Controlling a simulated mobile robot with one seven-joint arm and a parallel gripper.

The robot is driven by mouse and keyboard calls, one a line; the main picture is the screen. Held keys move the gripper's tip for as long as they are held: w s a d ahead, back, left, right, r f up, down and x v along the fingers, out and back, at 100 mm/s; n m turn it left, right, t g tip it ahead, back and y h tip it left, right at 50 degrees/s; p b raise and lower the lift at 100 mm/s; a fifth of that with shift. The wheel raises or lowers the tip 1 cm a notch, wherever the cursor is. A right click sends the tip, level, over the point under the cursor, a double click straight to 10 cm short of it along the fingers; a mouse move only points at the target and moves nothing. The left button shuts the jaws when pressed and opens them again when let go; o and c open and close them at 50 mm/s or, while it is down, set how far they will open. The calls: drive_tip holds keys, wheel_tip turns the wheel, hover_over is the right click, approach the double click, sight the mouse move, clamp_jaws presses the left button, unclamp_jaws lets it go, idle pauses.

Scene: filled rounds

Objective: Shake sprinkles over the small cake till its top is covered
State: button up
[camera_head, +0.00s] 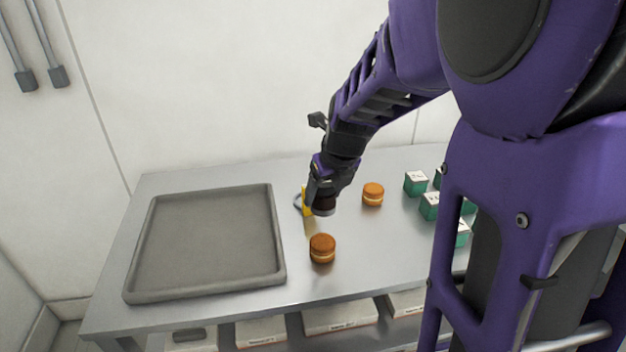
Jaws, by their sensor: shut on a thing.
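My gripper (322,196) is shut on a yellow shaker (306,201) with a dark end, held over the table and partly hidden by the gripper. A small round orange-brown cake (322,248) with a pale middle band stands on the metal table, below and in front of the shaker. A second, similar cake (373,194) stands to the right of the gripper, farther back. I cannot make out sprinkles on either cake top. A faint pale patch shows just under the shaker; I cannot tell whether it is falling sprinkles or a reflection.
A large empty grey tray (139,272) fills the left of the steel table (300,288). Several green boxes with white tops (416,183) stand at the right, partly behind my arm. White boxes (340,318) sit on a shelf below. A wall is behind.

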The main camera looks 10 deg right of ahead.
sight(320, 209)
drive_tip(key=shift+f, duration=1.1)
wheel_tip(320, 209, down, 2)
drive_tip(key=shift+f+b, duration=0.1)
drive_tip(key=shift+b, duration=1.05)
drive_tip(key=shift+a+p, duration=0.2)
drive_tip(key=shift+p, duration=0.15)
drive_tip(key=shift+a, duration=0.25)
